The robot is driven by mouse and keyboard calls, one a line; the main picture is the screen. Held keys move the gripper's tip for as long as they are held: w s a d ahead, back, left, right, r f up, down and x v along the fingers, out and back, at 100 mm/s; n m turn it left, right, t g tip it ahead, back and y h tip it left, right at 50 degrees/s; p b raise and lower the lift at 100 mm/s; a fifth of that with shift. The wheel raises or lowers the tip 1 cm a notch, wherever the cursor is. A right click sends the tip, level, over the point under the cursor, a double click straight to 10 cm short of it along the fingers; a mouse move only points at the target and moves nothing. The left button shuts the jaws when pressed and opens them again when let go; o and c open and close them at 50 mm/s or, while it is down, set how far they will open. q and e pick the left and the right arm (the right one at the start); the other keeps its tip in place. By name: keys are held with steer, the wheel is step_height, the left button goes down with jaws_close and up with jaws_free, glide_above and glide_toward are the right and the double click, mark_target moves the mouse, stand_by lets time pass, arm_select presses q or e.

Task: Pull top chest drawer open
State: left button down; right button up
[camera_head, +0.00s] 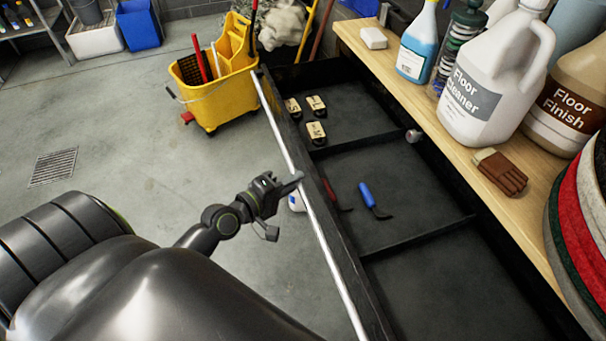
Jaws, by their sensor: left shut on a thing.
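The top chest drawer (430,290) stands pulled out from under the wooden top, its black inside open to view. A long silver handle bar (319,230) runs along its front. My left gripper (291,184) comes in from the left and is shut on the handle bar near its middle. The fingertips partly cover the bar there. Inside the drawer, several tan-labelled pads (316,131) lie in the far compartment. A blue-handled tool (367,194) and a red-handled tool (330,190) lie in the middle compartment. The near compartment looks empty. My right gripper is not in view.
The wooden top (440,135) holds a Floor Cleaner jug (480,85), a Floor Finish jug (566,105), a blue spray bottle (415,50), a brown brush (501,172) and stacked round pads (580,215). A yellow mop bucket (218,90) stands beyond the drawer. Floor at left is clear.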

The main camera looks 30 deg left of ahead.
arm_select(q)
steer(key=shift+s, duration=0.1)
steer(key=c, duration=1.7)
jaws_free()
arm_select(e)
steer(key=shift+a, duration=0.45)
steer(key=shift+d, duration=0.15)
arm_select(q)
steer(key=shift+a, duration=0.1)
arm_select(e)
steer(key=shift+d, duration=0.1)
